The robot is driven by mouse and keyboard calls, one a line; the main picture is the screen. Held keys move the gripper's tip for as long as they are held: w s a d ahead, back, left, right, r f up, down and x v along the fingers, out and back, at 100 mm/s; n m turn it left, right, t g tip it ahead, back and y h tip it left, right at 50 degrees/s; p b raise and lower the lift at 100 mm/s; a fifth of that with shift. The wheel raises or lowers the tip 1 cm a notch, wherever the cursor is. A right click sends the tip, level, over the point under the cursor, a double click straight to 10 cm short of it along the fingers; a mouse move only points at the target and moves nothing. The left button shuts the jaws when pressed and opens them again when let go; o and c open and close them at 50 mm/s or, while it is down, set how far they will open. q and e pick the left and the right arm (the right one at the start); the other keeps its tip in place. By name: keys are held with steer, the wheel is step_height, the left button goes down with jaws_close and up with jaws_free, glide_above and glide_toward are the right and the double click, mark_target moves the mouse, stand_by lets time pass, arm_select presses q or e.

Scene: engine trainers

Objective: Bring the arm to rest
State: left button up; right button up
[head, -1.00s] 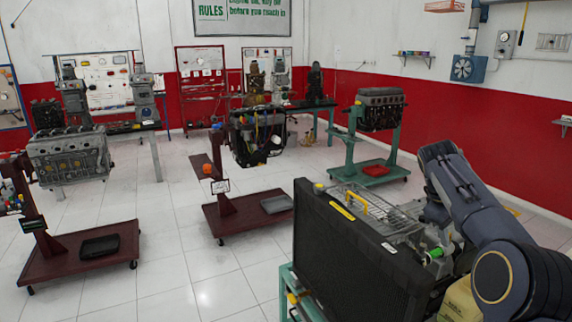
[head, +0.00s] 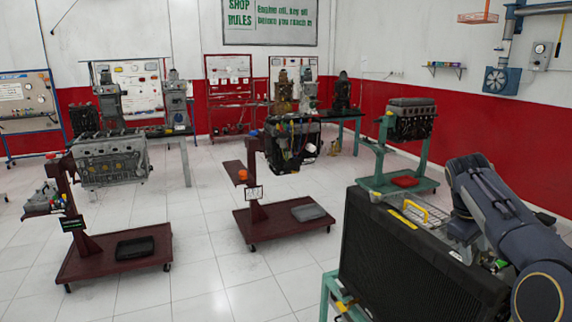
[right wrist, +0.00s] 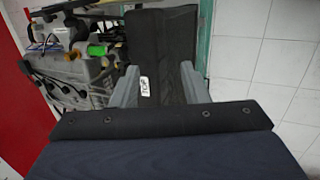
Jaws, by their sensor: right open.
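My right arm (head: 490,200) comes in from the lower right in the head view. It is bent, with its far end lowered behind the black radiator-like panel (head: 400,265). My right gripper (right wrist: 157,85) shows in the right wrist view with its two grey fingers apart. The black panel's end, with a white label (right wrist: 145,87), appears between and beyond the fingers. I cannot tell whether a finger touches it. My left gripper is in no view.
A grey engine (right wrist: 75,75) with hoses lies close beside the gripper. Engines on stands include a grey one (head: 110,160) at left, a dark one (head: 290,147) in the middle and another (head: 408,122) on a green stand. Tiled floor (head: 195,235) is free between the left stands.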

arm_select(q)
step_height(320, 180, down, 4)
steer(key=b, duration=0.3)
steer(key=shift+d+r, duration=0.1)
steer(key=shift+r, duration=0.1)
arm_select(e)
steer(key=s+a+f+m+t+y, duration=0.1)
steer(key=s+a+f, duration=0.3)
steer(key=s+a, duration=0.4)
steer(key=s+a+f+m+t+y, duration=0.2)
steer(key=s+a+f+m+y, duration=0.1)
steer(key=s+a, duration=0.6)
steer(key=s+a+f+m+t+y, duration=0.1)
steer(key=s+a+f+y, duration=0.3)
steer(key=s, duration=0.9)
steer(key=a+f+t, duration=0.1)
steer(key=a+f, duration=0.1)
steer(key=a, duration=0.2)
steer(key=shift+a+f+m, duration=0.4)
steer(key=shift+s, duration=0.15)
steer(key=shift+c, duration=0.5)
